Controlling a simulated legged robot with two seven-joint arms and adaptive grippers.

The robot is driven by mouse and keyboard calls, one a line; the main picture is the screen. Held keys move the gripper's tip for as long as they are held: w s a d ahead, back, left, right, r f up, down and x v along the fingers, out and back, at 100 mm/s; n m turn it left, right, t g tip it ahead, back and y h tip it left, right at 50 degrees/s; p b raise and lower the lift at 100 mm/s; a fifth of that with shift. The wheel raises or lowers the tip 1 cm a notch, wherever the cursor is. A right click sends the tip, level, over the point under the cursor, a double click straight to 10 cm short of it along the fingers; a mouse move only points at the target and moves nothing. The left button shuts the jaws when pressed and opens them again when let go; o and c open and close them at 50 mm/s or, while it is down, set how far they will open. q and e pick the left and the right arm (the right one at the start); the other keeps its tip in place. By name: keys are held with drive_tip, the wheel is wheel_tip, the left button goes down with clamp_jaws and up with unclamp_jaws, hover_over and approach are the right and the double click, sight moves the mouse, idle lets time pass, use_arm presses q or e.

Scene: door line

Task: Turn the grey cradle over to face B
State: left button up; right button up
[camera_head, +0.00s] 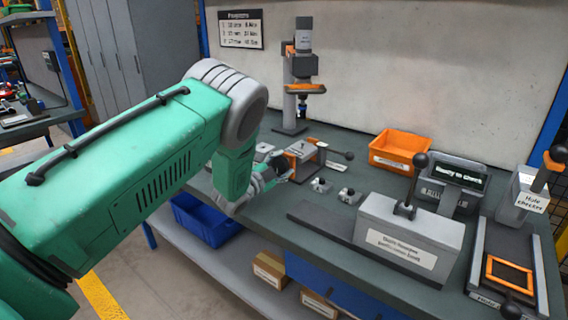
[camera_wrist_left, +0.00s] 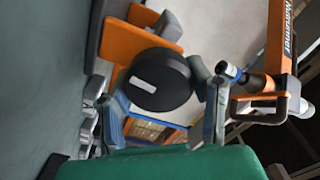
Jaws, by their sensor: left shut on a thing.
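A small grey and orange fixture (camera_head: 302,149) stands on the bench just beyond my left gripper (camera_head: 270,178) in the head view; the grey part on it looks like the cradle. My arm hides part of its left side. In the left wrist view, a black round knob (camera_wrist_left: 157,80) with a white mark sits between the fingers of my left gripper (camera_wrist_left: 165,108), which is shut on it. Orange and grey parts of the fixture (camera_wrist_left: 126,42) show behind the knob. I cannot read a face letter on the cradle. My right gripper is in neither view.
A press (camera_head: 303,65) stands behind the fixture. An orange bin (camera_head: 398,150) is to the right. Small metal parts (camera_head: 320,186) lie in front of it.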

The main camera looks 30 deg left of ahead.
use_arm(q)
drive_tip(key=shift+s+a+n, duration=0.1)
drive_tip(key=shift+a+n, duration=0.2)
drive_tip(key=shift+n, duration=0.6)
drive_tip(key=shift+f, duration=0.25)
drive_tip(key=o, duration=0.9)
drive_tip(key=shift+s, duration=0.1)
drive_tip(key=shift+o, duration=1.4)
drive_tip(key=shift+f, duration=0.1)
drive_tip(key=shift+a, duration=0.15)
drive_tip(key=shift+s, duration=0.45)
drive_tip(key=s, duration=0.7)
drive_tip(key=s+a, duration=0.1)
drive_tip(key=s, duration=0.2)
drive_tip(key=shift+s+a+f, duration=0.1)
drive_tip(key=shift+s, duration=0.3)
